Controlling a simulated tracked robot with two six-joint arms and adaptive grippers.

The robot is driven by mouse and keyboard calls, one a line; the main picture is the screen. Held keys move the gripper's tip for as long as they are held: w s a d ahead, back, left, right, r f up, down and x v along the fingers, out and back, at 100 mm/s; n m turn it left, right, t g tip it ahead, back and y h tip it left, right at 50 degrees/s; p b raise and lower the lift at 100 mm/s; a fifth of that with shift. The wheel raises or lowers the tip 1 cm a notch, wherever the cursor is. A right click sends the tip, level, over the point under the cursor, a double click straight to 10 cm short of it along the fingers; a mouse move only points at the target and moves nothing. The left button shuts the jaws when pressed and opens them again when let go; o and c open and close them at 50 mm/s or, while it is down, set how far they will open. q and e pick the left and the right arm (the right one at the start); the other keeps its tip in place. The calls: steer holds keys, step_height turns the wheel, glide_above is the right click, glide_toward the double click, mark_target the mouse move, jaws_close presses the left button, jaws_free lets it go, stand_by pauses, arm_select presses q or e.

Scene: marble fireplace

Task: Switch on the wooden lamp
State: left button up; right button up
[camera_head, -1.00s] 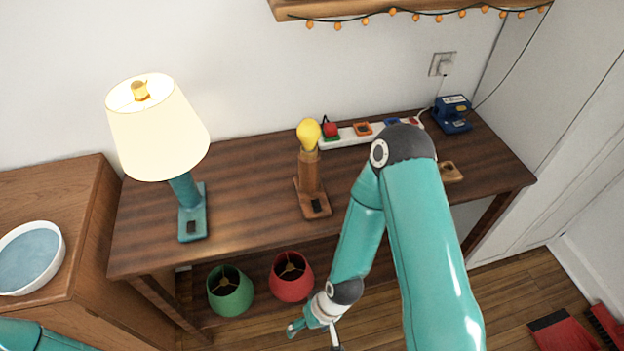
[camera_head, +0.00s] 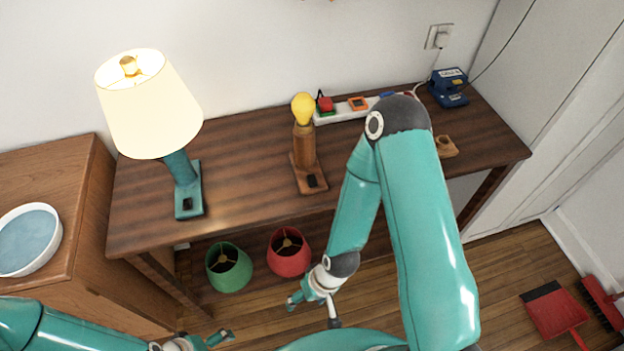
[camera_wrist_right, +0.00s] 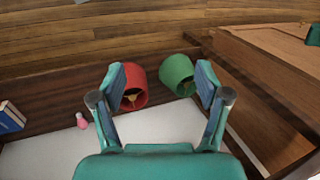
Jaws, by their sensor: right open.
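The wooden lamp (camera_head: 305,150) stands upright on the dark wooden table, with a bare yellow bulb (camera_head: 303,109) and no shade. A dark switch (camera_head: 312,181) sits on the front of its base. I cannot tell clearly whether the bulb is lit. My right gripper (camera_head: 313,312) is open and empty, low in front of the table and below the lamp; its two spread fingers (camera_wrist_right: 160,82) show in the right wrist view. My left gripper (camera_head: 207,341) is partly in view at the bottom edge, and its opening cannot be made out.
A lit teal lamp (camera_head: 150,105) stands left on the table (camera_head: 240,170). A power strip (camera_head: 345,116) and a blue device (camera_head: 448,87) lie behind and right. Green (camera_head: 229,267) and red (camera_head: 289,252) shades sit below. A white bowl (camera_head: 28,240) is on the left cabinet.

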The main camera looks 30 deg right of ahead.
jaws_close()
stand_by(1.3)
